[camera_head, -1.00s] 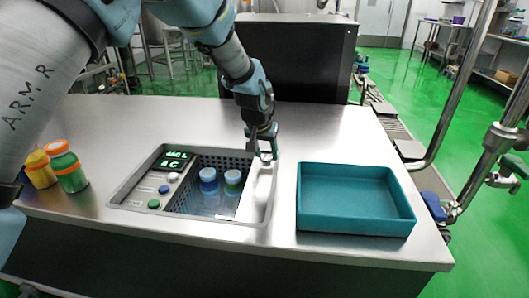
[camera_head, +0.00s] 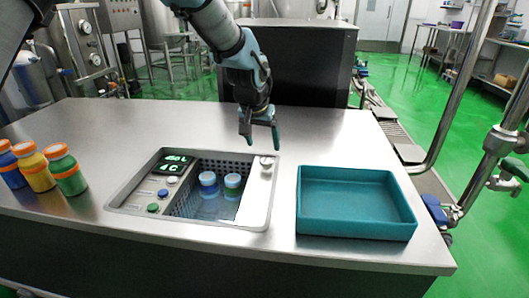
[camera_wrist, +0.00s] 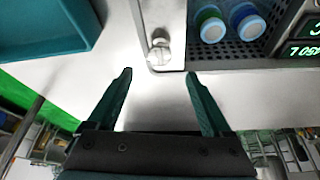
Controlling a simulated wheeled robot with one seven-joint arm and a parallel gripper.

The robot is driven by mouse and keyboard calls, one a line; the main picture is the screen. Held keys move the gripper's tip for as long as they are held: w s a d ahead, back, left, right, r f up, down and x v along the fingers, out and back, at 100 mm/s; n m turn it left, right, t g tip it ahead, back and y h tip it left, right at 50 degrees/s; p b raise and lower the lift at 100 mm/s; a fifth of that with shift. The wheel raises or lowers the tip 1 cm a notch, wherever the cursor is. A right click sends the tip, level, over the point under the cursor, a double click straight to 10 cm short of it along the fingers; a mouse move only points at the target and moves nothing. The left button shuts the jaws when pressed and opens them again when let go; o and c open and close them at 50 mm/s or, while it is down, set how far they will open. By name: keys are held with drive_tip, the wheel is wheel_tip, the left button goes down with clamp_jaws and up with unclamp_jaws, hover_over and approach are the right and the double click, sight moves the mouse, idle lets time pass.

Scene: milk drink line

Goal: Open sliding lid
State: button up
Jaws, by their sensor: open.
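The cooler unit (camera_head: 150,209) is set into the steel counter. Its sliding lid (camera_head: 258,190) shows as a pale panel at the right end, with a small round knob (camera_head: 266,161) near its far edge. The knob also shows in the wrist view (camera_wrist: 160,46). Left of the panel the perforated compartment is uncovered, with two capped bottles (camera_head: 208,183) (camera_head: 232,185) standing in it. My gripper (camera_head: 262,143) is open and empty, just beyond the knob and apart from it. In the wrist view my spread fingers (camera_wrist: 158,74) point toward the knob with bare counter between them.
An empty teal tray (camera_head: 355,233) stands right of the cooler. Several orange-capped bottles, including a green one (camera_head: 66,176), stand at the far left. The cooler's left end has buttons and a lit display (camera_head: 176,164). The counter (camera_head: 120,125) behind the cooler is clear.

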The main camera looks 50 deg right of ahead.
drive_tip(key=v, duration=0.3)
drive_tip(key=shift+a+r, duration=0.1)
drive_tip(key=shift+r, duration=0.2)
idle(0.3)
drive_tip(key=w+a+r+n+t+y+p, duration=0.1)
drive_tip(key=w+a+r+n+p, duration=0.15)
drive_tip(key=w+a, duration=0.9)
drive_tip(key=w+a+r+n+y+p, duration=0.1)
drive_tip(key=w+a+r+n+p, duration=0.15)
drive_tip(key=w+a, duration=0.85)
drive_tip(key=s+a+r+n+y+p, duration=0.1)
drive_tip(key=a+n, duration=0.1)
drive_tip(key=a, duration=0.8)
drive_tip(key=s+a+r+n+p, duration=0.1)
drive_tip(key=a+n+p, duration=0.1)
drive_tip(key=a, duration=0.9)
drive_tip(key=s+a+r+n+y+p, duration=0.1)
drive_tip(key=s+a+n, duration=0.3)
drive_tip(key=a, duration=1)
drive_tip(key=shift+s+r+g+p, duration=0.2)
drive_tip(key=shift+s+g+p, duration=0.3)
drive_tip(key=shift+s, duration=0.7)
